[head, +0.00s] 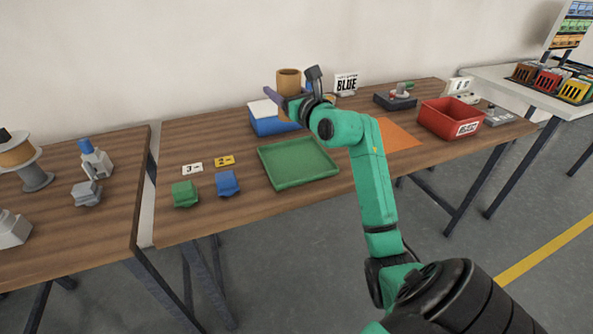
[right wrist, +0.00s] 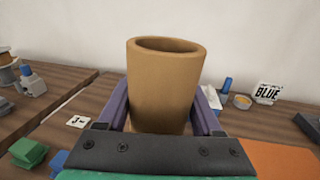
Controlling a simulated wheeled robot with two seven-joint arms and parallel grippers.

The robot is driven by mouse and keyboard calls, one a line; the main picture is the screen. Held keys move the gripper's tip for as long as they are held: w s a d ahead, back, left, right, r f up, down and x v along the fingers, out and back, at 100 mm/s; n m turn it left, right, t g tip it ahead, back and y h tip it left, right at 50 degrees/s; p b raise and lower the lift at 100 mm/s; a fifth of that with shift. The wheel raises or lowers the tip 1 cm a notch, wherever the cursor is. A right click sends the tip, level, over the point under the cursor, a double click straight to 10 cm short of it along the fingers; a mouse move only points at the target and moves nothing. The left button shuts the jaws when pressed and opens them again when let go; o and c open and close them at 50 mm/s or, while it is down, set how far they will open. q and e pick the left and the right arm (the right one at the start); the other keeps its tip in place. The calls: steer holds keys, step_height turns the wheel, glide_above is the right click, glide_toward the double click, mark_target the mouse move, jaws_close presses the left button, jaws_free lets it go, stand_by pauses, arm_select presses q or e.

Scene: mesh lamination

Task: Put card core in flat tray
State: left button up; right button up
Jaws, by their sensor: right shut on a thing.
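The card core (head: 289,81) is a tan, hollow cardboard tube. It is upright in my right gripper (head: 287,103), whose purple fingers sit on either side of it. In the right wrist view the core (right wrist: 165,85) fills the middle, between the two fingers (right wrist: 160,112). In the head view it is above the back of the table, in front of a blue box. The flat tray (head: 299,181) is green, shallow and empty, and lies on the middle table in front of the gripper. My left gripper is not in view.
A blue box (head: 268,127) with white contents stands behind the tray. An orange mat (head: 398,136) and a red bin (head: 450,120) lie to the right. A green block (head: 185,195) and a blue block (head: 227,184) sit left of the tray. A BLUE sign (head: 346,84) stands behind.

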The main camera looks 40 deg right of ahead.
steer(key=f+b, duration=0.1)
steer(key=f, duration=0.5)
steer(key=f+b, duration=0.2)
steer(key=f, duration=0.4)
steer(key=f+b, duration=0.2)
steer(key=f, duration=0.5)
steer(key=shift+s+d+f, duration=0.1)
steer(key=shift+s+d, duration=0.15)
steer(key=shift+d, duration=0.1)
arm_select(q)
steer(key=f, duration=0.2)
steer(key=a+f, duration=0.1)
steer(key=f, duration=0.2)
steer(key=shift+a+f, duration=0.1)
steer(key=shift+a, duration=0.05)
arm_select(e)
steer(key=o, duration=1)
steer(key=shift+c, duration=0.2)
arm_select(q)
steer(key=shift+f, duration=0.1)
arm_select(e)
steer(key=o, duration=0.4)
